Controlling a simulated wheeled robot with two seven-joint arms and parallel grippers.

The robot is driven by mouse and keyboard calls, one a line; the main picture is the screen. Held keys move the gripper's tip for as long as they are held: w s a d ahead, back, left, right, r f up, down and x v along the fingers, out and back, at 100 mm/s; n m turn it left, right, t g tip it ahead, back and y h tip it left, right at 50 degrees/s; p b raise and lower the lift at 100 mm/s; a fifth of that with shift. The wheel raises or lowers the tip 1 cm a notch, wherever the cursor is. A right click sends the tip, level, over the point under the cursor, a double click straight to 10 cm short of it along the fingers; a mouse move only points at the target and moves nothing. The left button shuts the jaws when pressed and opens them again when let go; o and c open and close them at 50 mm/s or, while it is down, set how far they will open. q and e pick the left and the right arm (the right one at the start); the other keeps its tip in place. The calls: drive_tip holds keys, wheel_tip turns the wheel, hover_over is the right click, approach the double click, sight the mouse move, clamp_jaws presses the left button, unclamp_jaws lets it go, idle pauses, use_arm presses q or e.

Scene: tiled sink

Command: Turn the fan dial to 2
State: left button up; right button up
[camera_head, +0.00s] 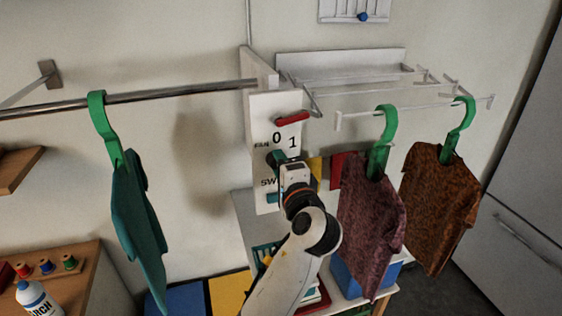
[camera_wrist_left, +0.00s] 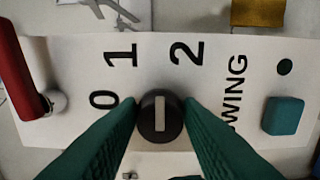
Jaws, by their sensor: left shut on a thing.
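The fan dial (camera_wrist_left: 160,117) is a round black knob with a white bar. It sits on a white panel (camera_head: 262,112) marked 0, 1 and 2. In the left wrist view the bar stands upright, its upper end towards the gap between 1 and 2. My left gripper (camera_wrist_left: 160,120) is shut on the dial, with a green finger on each side. In the head view my left gripper (camera_head: 277,158) is at the panel and hides the dial and the 2. My right gripper is not in view.
A red lever (camera_head: 292,118) is above the dial on the panel, and a teal switch (camera_wrist_left: 284,116) is below it. A teal garment (camera_head: 138,225) hangs left. A maroon shirt (camera_head: 371,220) and a brown shirt (camera_head: 440,205) hang close on the right.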

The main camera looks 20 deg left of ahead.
use_arm(q)
drive_tip(key=m, duration=0.5)
drive_tip(key=shift+r+m, duration=0.1)
drive_tip(key=shift+m, duration=0.3)
idle(0.4)
drive_tip(key=o, duration=0.7)
drive_tip(key=shift+a, duration=0.1)
drive_tip(key=shift+o, duration=1.3)
drive_tip(key=shift+w+a, duration=0.1)
drive_tip(key=shift+f, duration=0.2)
